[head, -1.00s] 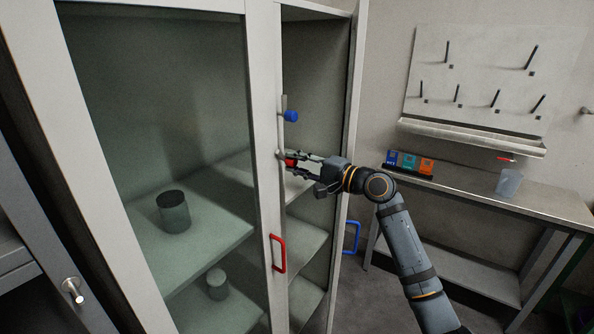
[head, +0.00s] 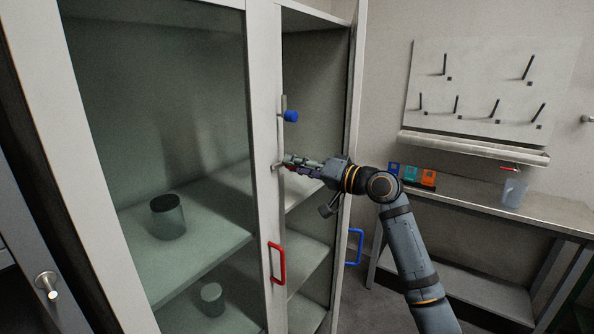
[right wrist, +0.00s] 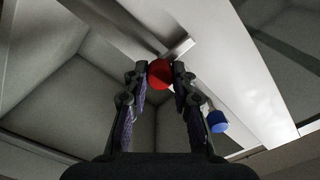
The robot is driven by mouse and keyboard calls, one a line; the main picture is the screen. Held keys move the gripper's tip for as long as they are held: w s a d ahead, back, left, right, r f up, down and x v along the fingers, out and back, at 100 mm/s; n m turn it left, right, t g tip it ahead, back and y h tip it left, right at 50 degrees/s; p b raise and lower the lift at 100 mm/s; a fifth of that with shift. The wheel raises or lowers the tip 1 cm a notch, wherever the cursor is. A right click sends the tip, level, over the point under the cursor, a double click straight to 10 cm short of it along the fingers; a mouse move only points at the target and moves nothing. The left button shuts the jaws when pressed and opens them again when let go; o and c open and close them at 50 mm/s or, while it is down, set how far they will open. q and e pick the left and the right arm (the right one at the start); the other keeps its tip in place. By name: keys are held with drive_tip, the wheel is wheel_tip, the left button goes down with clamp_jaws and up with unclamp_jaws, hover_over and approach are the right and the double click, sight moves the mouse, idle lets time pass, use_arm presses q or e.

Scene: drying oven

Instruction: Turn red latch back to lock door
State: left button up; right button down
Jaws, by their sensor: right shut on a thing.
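The red latch shows as a round red knob (right wrist: 160,73) in the right wrist view, between the fingertips of my right gripper (right wrist: 159,80). In the head view my right gripper (head: 290,163) is shut on it at the edge of the door frame, and its fingers mostly hide the knob. The blue latch knob (head: 291,116) is above it on the same frame and also shows in the right wrist view (right wrist: 217,121). The glass door (head: 170,110) carries a red handle (head: 277,263) below the latch. My left gripper is not in view.
A blue handle (head: 355,246) is on the cabinet's right side. Dark cylinders (head: 168,217) stand on the shelves behind glass. At right, a bench (head: 480,200) holds small coloured boxes (head: 411,174) and a beaker (head: 513,191) below a peg board (head: 490,90).

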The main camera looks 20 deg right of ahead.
drive_tip(key=shift+f+n, duration=0.15)
drive_tip(key=shift+n, duration=0.15)
idle(0.4)
drive_tip(key=c, duration=1.1)
unclamp_jaws()
drive_tip(key=v, duration=0.7)
drive_tip(key=shift+s+d, duration=0.15)
drive_tip(key=shift+s, duration=0.05)
